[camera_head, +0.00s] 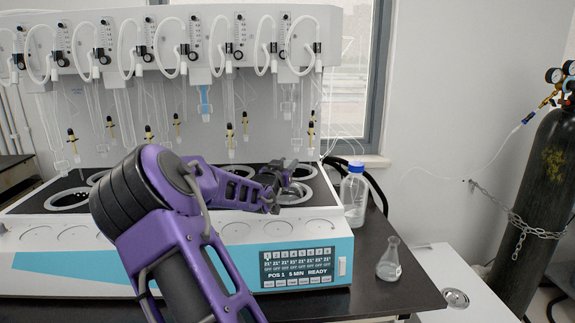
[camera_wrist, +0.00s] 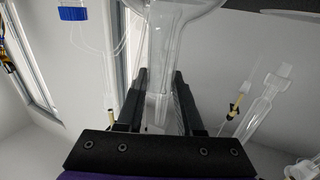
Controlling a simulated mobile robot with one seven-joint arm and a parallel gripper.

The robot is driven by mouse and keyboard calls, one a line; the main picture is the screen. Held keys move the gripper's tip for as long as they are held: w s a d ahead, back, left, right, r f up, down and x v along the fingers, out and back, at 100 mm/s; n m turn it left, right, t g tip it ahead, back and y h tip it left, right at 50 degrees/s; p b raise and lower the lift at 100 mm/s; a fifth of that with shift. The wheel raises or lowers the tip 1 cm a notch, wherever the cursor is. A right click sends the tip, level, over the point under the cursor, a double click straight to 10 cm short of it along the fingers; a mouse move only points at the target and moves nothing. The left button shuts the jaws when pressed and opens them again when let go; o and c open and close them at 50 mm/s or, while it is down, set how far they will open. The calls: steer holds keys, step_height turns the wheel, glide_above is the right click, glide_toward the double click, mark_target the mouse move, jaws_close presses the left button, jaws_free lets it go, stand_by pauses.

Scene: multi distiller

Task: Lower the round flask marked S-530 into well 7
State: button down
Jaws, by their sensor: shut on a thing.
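The round flask is in the wrist view (camera_wrist: 185,14), clear glass, its bulb at the top edge and its neck between the two dark fingers. My gripper (camera_wrist: 160,95) is shut on that neck. No S-530 mark is readable. In the head view my gripper (camera_head: 281,178) is low over the right part of the distiller's well deck. The held flask is hard to make out there, and my gripper partly covers the area. A round well opening (camera_head: 293,196) lies just below and beside the fingers. I cannot tell which well is number 7.
Glass tubes with white hoses hang above the deck from the back panel (camera_head: 180,50). A blue-capped bottle (camera_head: 354,195) stands right of the distiller. A conical flask (camera_head: 390,262) stands on the dark bench, with bare bench around it. A gas cylinder (camera_head: 540,190) stands far right.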

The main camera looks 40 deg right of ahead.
steer(key=shift+f, duration=0.1)
steer(key=c, duration=0.5)
jaws_free()
steer(key=shift+o, duration=0.2)
steer(key=shift+f, duration=0.1)
steer(key=p+v, duration=0.2)
steer(key=v, duration=1.5)
steer(key=shift+a, duration=0.15)
steer(key=shift+s, duration=0.15)
